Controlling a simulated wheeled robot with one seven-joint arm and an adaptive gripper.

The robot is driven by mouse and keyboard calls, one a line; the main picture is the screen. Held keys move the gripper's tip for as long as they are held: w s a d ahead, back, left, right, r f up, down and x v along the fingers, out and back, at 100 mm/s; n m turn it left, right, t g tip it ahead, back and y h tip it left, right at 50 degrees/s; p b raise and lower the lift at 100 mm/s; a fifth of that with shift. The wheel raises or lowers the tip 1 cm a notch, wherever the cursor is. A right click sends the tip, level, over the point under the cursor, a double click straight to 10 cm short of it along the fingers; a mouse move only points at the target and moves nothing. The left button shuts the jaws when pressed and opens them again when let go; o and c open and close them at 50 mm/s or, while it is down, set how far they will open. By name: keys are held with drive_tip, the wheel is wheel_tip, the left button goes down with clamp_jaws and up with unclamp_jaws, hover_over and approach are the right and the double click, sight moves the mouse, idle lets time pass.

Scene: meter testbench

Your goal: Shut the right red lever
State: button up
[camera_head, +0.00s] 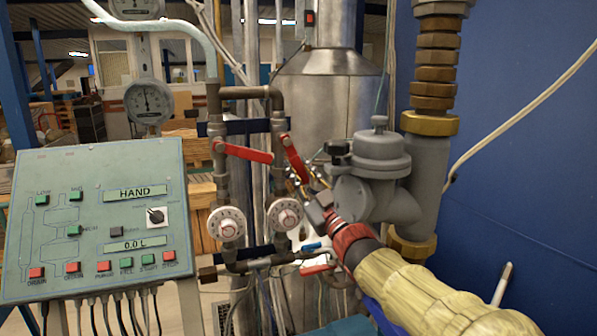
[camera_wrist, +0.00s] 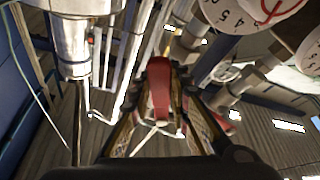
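The right red lever (camera_head: 294,158) is on the right of two upright pipes in the head view. It slants steeply, from its pivot at the upper left down to the right. The left red lever (camera_head: 247,151) lies nearly flat, sloping slightly down to the right. My gripper (camera_head: 308,194) is just below the lower end of the right lever, partly lost among wires and fittings. In the wrist view my gripper (camera_wrist: 160,100) has its two fingers apart, with the red lever (camera_wrist: 158,88) showing between them. I cannot tell whether either finger touches it.
Two white dials (camera_head: 227,223) (camera_head: 286,214) sit below the levers. A grey valve body (camera_head: 372,165) stands close right of my gripper. A small blue handle (camera_head: 311,247) and another red handle (camera_head: 318,267) are below. A control panel (camera_head: 95,215) stands at left.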

drive_tip(key=shift+o, duration=1.1)
drive_tip(key=shift+a, duration=0.1)
